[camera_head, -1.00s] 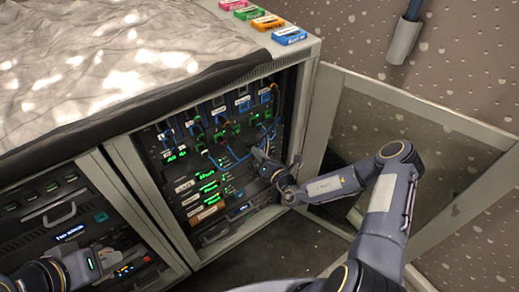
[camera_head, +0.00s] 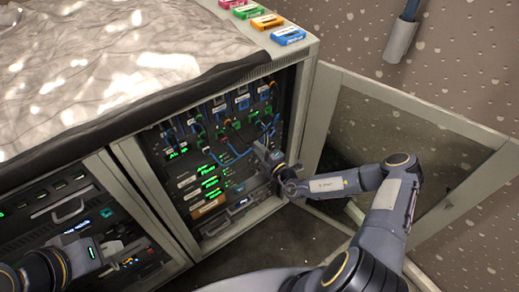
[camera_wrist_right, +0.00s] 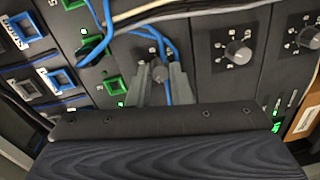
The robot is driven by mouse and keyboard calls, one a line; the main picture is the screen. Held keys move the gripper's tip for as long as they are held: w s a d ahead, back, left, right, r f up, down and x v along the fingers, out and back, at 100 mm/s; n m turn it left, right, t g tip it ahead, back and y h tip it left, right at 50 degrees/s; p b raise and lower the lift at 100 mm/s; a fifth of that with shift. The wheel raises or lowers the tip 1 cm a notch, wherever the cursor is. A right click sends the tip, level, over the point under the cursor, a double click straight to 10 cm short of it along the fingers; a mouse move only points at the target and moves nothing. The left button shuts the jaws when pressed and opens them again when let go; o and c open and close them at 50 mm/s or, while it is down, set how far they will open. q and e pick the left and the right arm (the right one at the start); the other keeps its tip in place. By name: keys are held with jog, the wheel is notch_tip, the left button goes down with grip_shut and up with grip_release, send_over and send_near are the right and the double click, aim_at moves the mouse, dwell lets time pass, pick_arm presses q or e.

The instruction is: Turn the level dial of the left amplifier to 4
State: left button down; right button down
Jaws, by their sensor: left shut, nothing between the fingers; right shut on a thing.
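My right gripper (camera_wrist_right: 161,84) is shut on a grey dial knob (camera_wrist_right: 160,72) on a dark panel in the right wrist view. One finger is on each side of the knob, and blue cables cross close by. Two more dials, a middle one (camera_wrist_right: 238,52) and a right one (camera_wrist_right: 309,38), stand free beside it. Their scale figures are too small to read surely. In the head view my right gripper (camera_head: 264,154) is at the right part of the open rack and hides the knob. My left gripper (camera_head: 108,247) is shut and empty in front of the left rack.
Blue cables (camera_head: 236,154) hang across the panel. A grey cloth (camera_head: 110,60) covers much of the rack top, with coloured labelled blocks (camera_head: 267,21) at its edge. The floor in front is clear.

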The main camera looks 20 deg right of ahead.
jog(key=shift+m, duration=0.9)
jog(key=shift+f, duration=0.1)
jog(key=c, duration=1.3)
grip_release()
jog(key=v, duration=0.7)
jog(key=shift+s+d, duration=0.25)
jog(key=shift+s, duration=0.05)
